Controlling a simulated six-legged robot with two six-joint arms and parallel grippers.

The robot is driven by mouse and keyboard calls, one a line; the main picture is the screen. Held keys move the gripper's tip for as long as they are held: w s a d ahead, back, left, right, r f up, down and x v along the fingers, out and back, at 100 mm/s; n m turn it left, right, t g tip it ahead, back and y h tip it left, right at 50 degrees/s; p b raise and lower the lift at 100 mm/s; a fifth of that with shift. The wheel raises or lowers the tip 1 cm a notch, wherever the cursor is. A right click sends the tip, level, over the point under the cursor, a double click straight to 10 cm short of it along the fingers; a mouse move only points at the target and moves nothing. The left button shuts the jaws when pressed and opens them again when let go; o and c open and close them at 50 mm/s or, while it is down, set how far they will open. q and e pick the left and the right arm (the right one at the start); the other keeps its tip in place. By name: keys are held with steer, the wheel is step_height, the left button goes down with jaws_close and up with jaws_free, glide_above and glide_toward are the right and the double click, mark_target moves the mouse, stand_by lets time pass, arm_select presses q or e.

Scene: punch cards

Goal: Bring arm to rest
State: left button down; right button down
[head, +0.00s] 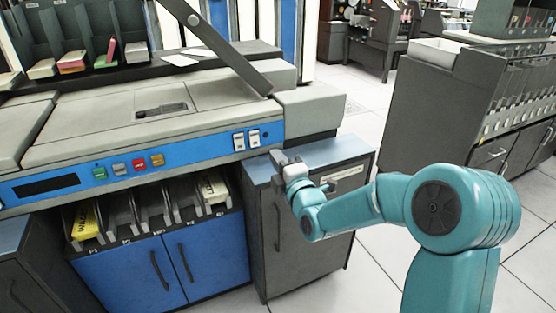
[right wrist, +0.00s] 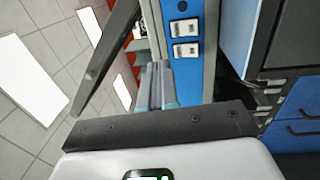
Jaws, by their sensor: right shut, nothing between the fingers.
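My right arm (head: 440,205), teal, comes in from the right in the head view and reaches left at about the height of the blue panel. Its grey gripper (head: 279,158) is shut and empty. It is beside the right end of the blue control panel (head: 150,163), just below and right of two white rocker switches (head: 246,139). I cannot tell whether it touches the machine. In the right wrist view the shut fingers (right wrist: 158,84) point toward the machine, with the white switches (right wrist: 185,40) close by. My left gripper is not in view.
A grey card machine (head: 130,115) fills the left, with card slots (head: 150,208) and blue cabinet doors (head: 165,270) below. A dark cabinet (head: 310,235) stands under the gripper. Another grey machine (head: 425,110) is at the right. Open tiled floor (head: 365,125) lies between them.

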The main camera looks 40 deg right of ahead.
stand_by(0.4)
steer(key=a+f+g+y, duration=0.2)
steer(key=a+f, duration=0.4)
steer(key=f, duration=0.3)
steer(key=a+f+g+y, duration=0.2)
steer(key=a+f, duration=0.4)
steer(key=f, duration=0.3)
steer(key=s+a+f+m+g+y, duration=0.2)
steer(key=s+a+f+m+g, duration=0.15)
steer(key=s+a+f, duration=0.5)
steer(key=s+a+f+m+g+y, duration=0.1)
steer(key=s+a+f+m+g, duration=0.15)
steer(key=s+f+g, duration=0.6)
steer(key=s+a+f+m+g+y, duration=0.1)
steer(key=s+a+f+m, duration=0.15)
steer(key=s+m, duration=0.25)
steer(key=s+a+f+m+g, duration=0.1)
steer(key=s+a+f+m, duration=0.1)
steer(key=s+f+m, duration=0.3)
step_height(320, 180, up, 22)
steer(key=m+p, duration=0.1)
steer(key=p, duration=1.9)
steer(key=shift+s+d, duration=0.15)
steer(key=shift+s, duration=0.25)
